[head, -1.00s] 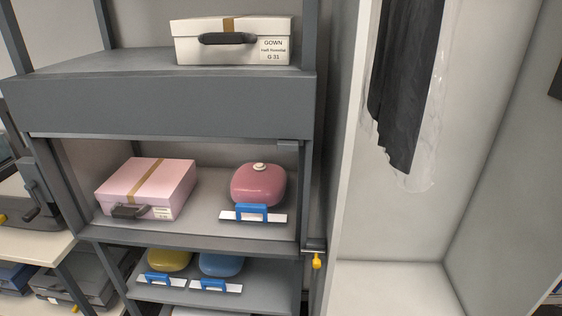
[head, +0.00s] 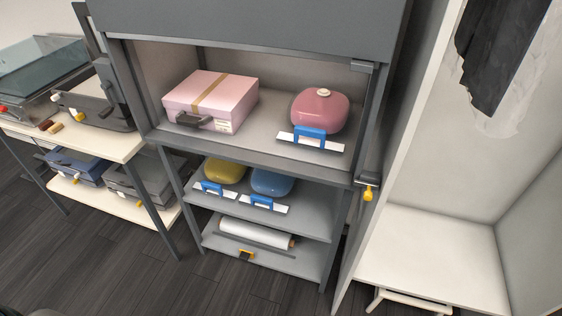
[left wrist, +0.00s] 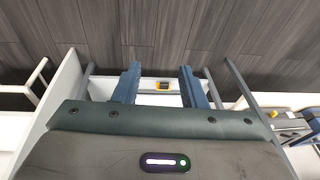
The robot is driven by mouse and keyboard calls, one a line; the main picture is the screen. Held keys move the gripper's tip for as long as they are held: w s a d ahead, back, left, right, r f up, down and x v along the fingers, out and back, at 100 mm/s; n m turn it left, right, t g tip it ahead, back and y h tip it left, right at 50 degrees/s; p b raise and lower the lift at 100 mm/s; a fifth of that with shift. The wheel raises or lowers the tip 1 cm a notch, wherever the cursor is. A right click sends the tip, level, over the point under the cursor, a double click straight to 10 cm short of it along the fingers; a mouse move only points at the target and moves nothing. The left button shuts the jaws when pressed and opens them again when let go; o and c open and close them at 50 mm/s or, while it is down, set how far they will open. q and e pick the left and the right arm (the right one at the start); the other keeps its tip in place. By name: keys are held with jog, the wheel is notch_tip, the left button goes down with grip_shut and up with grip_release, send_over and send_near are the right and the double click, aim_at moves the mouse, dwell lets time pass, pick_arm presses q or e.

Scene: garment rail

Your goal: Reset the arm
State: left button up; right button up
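My left gripper (left wrist: 160,86) shows in the left wrist view with its two dark blue fingers wide apart and nothing between them in its grasp. Beyond the fingers lie the floor and a pale shelf edge with a small yellow and black piece (left wrist: 163,86). Neither gripper shows in the head view. My right gripper is in no frame.
A grey shelf unit (head: 255,162) holds a pink box (head: 210,101), a pink rounded case (head: 320,110), and yellow (head: 224,171) and blue (head: 272,181) cases below. A white roll (head: 257,234) lies lowest. Left is a bench (head: 105,149); right, a white cabinet (head: 440,240) with hanging dark garment (head: 497,50). Dark floor is clear in front.

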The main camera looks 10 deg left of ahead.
pick_arm(q)
jog(key=s+f+b, duration=0.1)
jog(key=s+f, duration=0.9)
jog(key=f, duration=0.2)
jog(key=s+a+f+g+b, duration=0.1)
jog(key=s+f, duration=0.8)
jog(key=f, duration=0.3)
jog(key=shift+s+a+f, duration=0.25)
jog(key=shift+s+f, duration=0.1)
jog(key=shift+s, duration=0.05)
